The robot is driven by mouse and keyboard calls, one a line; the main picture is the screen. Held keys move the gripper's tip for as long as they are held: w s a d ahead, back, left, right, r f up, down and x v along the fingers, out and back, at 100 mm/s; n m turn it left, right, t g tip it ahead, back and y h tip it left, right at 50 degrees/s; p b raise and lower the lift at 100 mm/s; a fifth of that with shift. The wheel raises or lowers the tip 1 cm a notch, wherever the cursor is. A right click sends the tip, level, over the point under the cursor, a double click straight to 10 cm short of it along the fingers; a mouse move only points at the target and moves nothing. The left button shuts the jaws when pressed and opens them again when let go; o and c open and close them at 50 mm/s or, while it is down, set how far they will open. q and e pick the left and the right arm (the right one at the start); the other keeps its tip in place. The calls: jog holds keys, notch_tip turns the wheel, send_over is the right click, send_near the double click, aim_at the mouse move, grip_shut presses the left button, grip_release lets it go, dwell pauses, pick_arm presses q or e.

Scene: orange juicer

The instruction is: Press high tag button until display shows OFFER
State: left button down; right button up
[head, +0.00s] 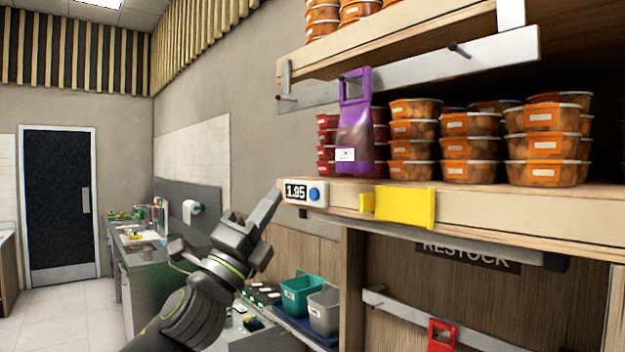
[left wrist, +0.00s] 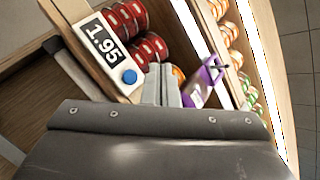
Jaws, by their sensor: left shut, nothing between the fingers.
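The price tag (head: 305,192) is a white unit on the left end of the upper shelf edge. Its dark display reads 1.95, and a round blue button (head: 315,194) sits at its right. The tag (left wrist: 108,45) and the blue button (left wrist: 129,76) also show in the left wrist view, tilted. My left gripper (head: 268,204) is shut and empty, just left of and slightly below the tag, apparently short of touching it. In the left wrist view its fingertips (left wrist: 161,84) show to the right of the button. My right gripper is not in view.
A yellow plate (head: 405,206) is on the shelf edge right of the tag. A purple pouch (head: 356,135) hangs above, before red and orange tubs (head: 470,147). A RESTOCK sign (head: 468,254) is below. Teal and grey bins (head: 323,310) stand lower. Open floor lies left.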

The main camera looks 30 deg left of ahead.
aim_at(314, 194)
pick_arm(q)
jog(key=shift+w+d+p, duration=0.3)
jog(key=shift+w+p, duration=0.3)
jog(key=shift+w, duration=0.15)
jog(key=shift+w+d+p, duration=0.35)
jog(key=shift+w+p, duration=0.2)
jog(key=shift+w, duration=0.2)
jog(key=shift+w+d+p, duration=0.3)
jog(key=shift+w+p, duration=0.3)
jog(key=shift+w, duration=0.15)
dwell(0.4)
jog(key=shift+w+d+p, duration=0.2)
jog(key=shift+w+p, duration=0.15)
jog(key=shift+w, duration=0.05)
